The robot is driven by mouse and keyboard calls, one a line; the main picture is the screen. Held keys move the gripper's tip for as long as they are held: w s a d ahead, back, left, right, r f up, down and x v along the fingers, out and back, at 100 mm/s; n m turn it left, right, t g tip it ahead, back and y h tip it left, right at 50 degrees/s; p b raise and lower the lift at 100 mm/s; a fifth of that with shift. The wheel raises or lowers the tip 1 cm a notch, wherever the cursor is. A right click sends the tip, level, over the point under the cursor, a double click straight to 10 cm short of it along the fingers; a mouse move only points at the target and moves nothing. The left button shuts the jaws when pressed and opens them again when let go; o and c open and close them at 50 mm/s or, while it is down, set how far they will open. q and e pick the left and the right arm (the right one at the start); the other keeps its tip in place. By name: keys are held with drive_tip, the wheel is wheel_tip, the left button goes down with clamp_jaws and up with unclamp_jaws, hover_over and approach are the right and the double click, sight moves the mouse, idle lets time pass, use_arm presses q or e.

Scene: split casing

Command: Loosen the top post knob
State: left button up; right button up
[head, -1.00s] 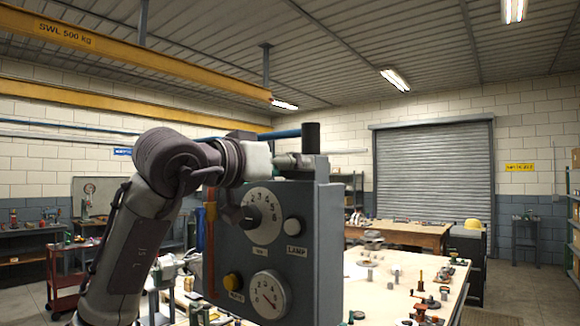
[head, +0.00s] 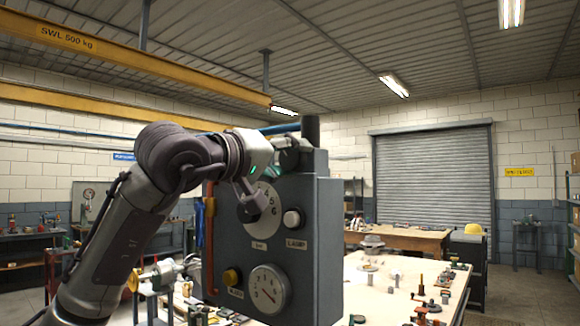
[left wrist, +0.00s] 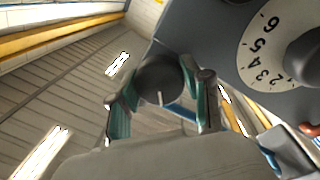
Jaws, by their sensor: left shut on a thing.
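In the left wrist view the knob (left wrist: 160,76) shows as a dark round end with a pale mark, between the fingers. My left gripper (head: 294,148) reaches it from the left and is shut on it. In the left wrist view a finger lies on each side of the knob. My right gripper is in neither view.
The box front carries a large numbered dial (head: 262,203), a white LAMP button (head: 292,218), a yellow button (head: 232,277) and a lower dial (head: 268,290). An orange-red rod (head: 210,235) runs down its left side. A cluttered workbench (head: 385,270) lies behind.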

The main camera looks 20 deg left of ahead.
use_arm(q)
drive_tip(key=n+b, duration=0.2)
drive_tip(key=n, duration=0.4)
drive_tip(key=shift+t+b, duration=0.3)
drive_tip(key=shift+b, duration=0.05)
drive_tip(key=shift+n+y+b, duration=0.6)
drive_tip(key=shift+n+b, duration=0.4)
drive_tip(key=shift+n, duration=1.5)
drive_tip(key=o, duration=1.2)
drive_tip(key=shift+c, duration=0.2)
drive_tip(key=v, duration=1.2)
drive_tip(key=shift+f, duration=0.15)
